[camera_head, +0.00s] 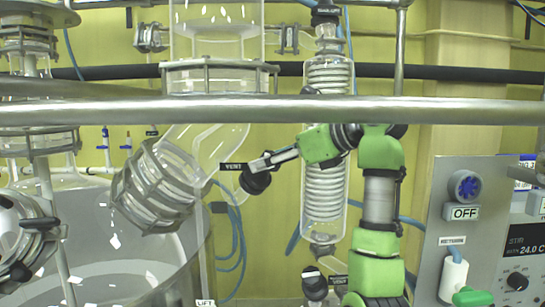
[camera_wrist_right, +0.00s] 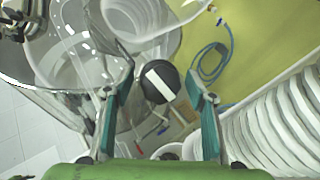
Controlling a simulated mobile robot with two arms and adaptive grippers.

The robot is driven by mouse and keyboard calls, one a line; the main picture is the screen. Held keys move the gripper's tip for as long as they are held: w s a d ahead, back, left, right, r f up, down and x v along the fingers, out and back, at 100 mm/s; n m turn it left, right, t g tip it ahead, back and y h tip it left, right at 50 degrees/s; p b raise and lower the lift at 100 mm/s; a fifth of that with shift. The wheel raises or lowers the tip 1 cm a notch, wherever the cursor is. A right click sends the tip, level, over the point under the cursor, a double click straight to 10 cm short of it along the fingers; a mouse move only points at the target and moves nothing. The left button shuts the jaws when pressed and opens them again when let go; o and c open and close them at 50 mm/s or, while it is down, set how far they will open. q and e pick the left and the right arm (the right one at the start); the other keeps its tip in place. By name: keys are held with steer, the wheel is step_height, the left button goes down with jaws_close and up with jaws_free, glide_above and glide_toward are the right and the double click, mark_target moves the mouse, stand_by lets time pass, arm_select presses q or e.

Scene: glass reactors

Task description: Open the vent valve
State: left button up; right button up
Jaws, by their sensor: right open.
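The vent valve shows as a round black knob (camera_head: 255,181) beside a "VENT" label (camera_head: 233,166) in the head view. In the right wrist view it is a black knob with a white bar (camera_wrist_right: 157,83). My right gripper (camera_head: 254,163) reaches in from the right at the knob. In the right wrist view its two teal fingers (camera_wrist_right: 152,88) are spread wide, with the knob between their tips and a gap on each side. I cannot tell how deep the knob sits between them. My left gripper is not in view.
A metal rail (camera_head: 300,109) crosses the front. A glass coil condenser (camera_head: 325,190) stands close to my right arm. Another black knob (camera_head: 314,283) by a second "VENT" label sits below. A large glass vessel (camera_head: 180,265) is at lower left, a control panel (camera_head: 480,230) at right.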

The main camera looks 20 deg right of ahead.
steer(key=shift+c, duration=0.4)
steer(key=shift+w, duration=0.1)
steer(key=c, duration=1)
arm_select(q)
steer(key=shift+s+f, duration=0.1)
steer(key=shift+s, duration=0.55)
arm_select(e)
steer(key=shift+c, duration=0.2)
steer(key=shift+n, duration=0.4)
steer(key=n+g+y, duration=0.1)
steer(key=n, duration=0.3)
steer(key=shift+g, duration=0.4)
steer(key=n+g, duration=0.1)
steer(key=n, duration=0.1)
steer(key=n+y, duration=0.1)
steer(key=n, duration=0.2)
steer(key=shift+r+n+g, duration=0.1)
steer(key=shift+n+g, duration=0.2)
steer(key=shift+g, duration=0.1)
steer(key=n+g, duration=0.1)
steer(key=n, duration=0.2)
steer(key=n+g, duration=0.1)
steer(key=n, duration=0.2)
steer(key=shift+n+g+h, duration=0.6)
steer(key=shift+n, duration=0.8)
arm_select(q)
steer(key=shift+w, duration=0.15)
